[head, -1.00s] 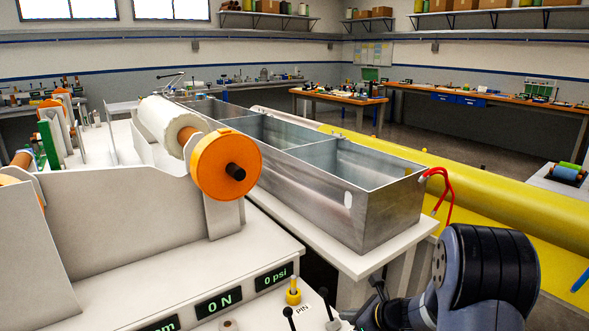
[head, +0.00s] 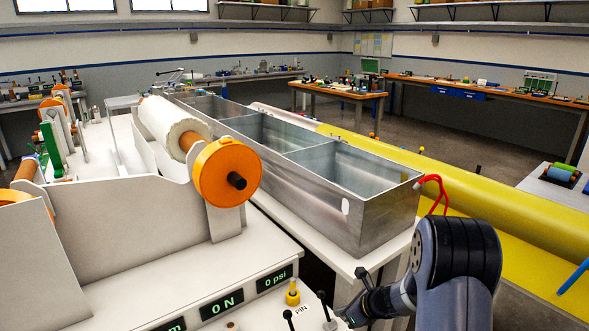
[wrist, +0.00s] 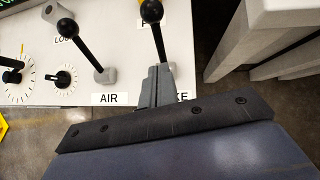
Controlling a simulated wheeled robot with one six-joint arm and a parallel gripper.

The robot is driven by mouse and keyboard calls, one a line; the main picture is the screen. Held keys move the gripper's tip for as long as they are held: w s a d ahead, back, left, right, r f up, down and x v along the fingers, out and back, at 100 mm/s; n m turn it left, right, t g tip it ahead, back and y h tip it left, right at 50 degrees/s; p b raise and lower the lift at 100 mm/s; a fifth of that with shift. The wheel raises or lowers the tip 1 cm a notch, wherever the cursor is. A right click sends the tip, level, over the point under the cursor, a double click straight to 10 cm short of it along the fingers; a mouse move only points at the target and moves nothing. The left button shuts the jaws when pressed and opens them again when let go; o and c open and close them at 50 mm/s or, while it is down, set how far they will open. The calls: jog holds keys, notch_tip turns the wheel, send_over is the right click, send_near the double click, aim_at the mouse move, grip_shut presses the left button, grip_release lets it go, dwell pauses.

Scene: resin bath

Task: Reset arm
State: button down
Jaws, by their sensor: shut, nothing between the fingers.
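My gripper (wrist: 156,85) shows in the wrist view, shut and empty, with its narrow grey fingers together. It is over the edge of a white control panel (wrist: 125,85), between the "AIR" label (wrist: 109,99) and a partly covered label ending in "KE". A black-knobbed lever (wrist: 152,12) rises just beyond the fingertips; I cannot tell whether they touch it. A second black-knobbed lever (wrist: 85,48) leans to the left. In the head view my arm is at the lower right, low beside the panel's corner.
A metal resin bath (head: 370,215) with compartments stands on a white bench beyond my arm. Red leads (head: 433,183) hang at its corner. A yellow roll or cover (head: 480,225) lies to the right. An orange-ended white roll (head: 227,172) is mounted at the left. A yellow knob labelled PIN (head: 292,293) stands on the panel.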

notch_tip(320, 180, up, 12)
jog(key=d+g+h+p, duration=0.1)
jog(key=d+p, duration=0.2)
jog(key=p, duration=0.4)
jog(key=shift+t+y, duration=0.7)
jog(key=shift+t, duration=0.1)
jog(key=a+f+b, duration=0.1)
jog(key=f+b, duration=0.2)
jog(key=f, duration=0.1)
jog(key=a+f+b, duration=0.1)
jog(key=f+b, duration=0.3)
jog(key=f, duration=0.1)
jog(key=f+b, duration=0.4)
jog(key=shift+s+a+f, duration=0.2)
jog(key=shift+s+a, duration=0.05)
jog(key=shift+a, duration=0.15)
jog(key=t+y+b, duration=0.1)
jog(key=b, duration=0.4)
jog(key=s+d+f+t+y+b, duration=0.1)
jog(key=b, duration=0.4)
jog(key=s+f+t+y+b, duration=0.1)
jog(key=b, duration=0.3)
jog(key=shift+s+d+n+t+b, duration=0.2)
jog(key=shift+d+n+t+b, duration=0.1)
jog(key=shift+d+t+b, duration=0.1)
jog(key=shift+s+r, duration=0.1)
jog(key=shift+s, duration=0.05)
